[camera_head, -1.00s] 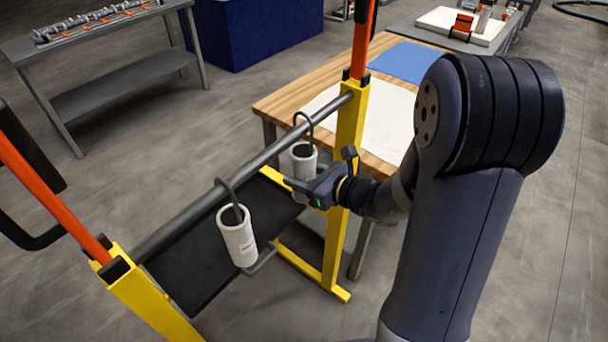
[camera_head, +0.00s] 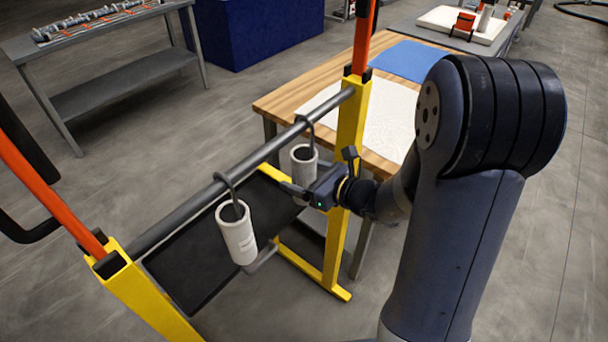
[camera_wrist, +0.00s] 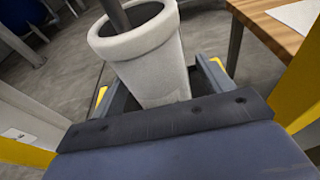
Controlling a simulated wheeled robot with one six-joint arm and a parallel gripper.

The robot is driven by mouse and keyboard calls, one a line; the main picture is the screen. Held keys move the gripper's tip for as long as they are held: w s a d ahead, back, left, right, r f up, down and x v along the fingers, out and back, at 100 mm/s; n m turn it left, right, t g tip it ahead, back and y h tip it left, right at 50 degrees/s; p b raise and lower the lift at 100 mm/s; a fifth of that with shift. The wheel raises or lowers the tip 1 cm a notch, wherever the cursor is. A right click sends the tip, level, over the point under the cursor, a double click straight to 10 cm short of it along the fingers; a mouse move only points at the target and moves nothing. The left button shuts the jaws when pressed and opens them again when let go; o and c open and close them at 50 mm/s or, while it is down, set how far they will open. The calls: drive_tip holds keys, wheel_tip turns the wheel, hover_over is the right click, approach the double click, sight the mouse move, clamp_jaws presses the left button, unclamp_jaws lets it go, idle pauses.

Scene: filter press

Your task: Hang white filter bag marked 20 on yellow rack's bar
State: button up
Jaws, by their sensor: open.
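Two white filter bags hang by dark hooks from the dark bar (camera_head: 262,153) of the yellow rack (camera_head: 350,125). The nearer bag (camera_head: 238,236) hangs left of my gripper, slightly tilted, with a small dark marking too small to read. The farther bag (camera_head: 304,162) hangs near the right post, partly hidden by my gripper (camera_head: 300,192). In the wrist view one bag (camera_wrist: 150,60) hangs upright between and beyond the open fingers of my gripper (camera_wrist: 160,88). Its marking is not visible there, so I cannot tell which is 20.
A wooden table (camera_head: 290,97) with a white sheet (camera_head: 385,120) and a blue mat (camera_head: 408,62) stands behind the right post. A black tray (camera_head: 180,270) lies below the bar. A grey bench (camera_head: 110,70) stands at the back left.

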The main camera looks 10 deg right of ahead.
drive_tip(key=v, duration=1)
drive_tip(key=shift+s+d, duration=0.25)
drive_tip(key=shift+w+a+r, duration=0.1)
drive_tip(key=x, duration=1)
drive_tip(key=shift+a, duration=0.1)
drive_tip(key=shift+w+a+r, duration=0.1)
drive_tip(key=shift+w, duration=0.1)
drive_tip(key=shift+r+p, duration=0.2)
drive_tip(key=shift+p, duration=0.25)
drive_tip(key=shift+f, duration=0.1)
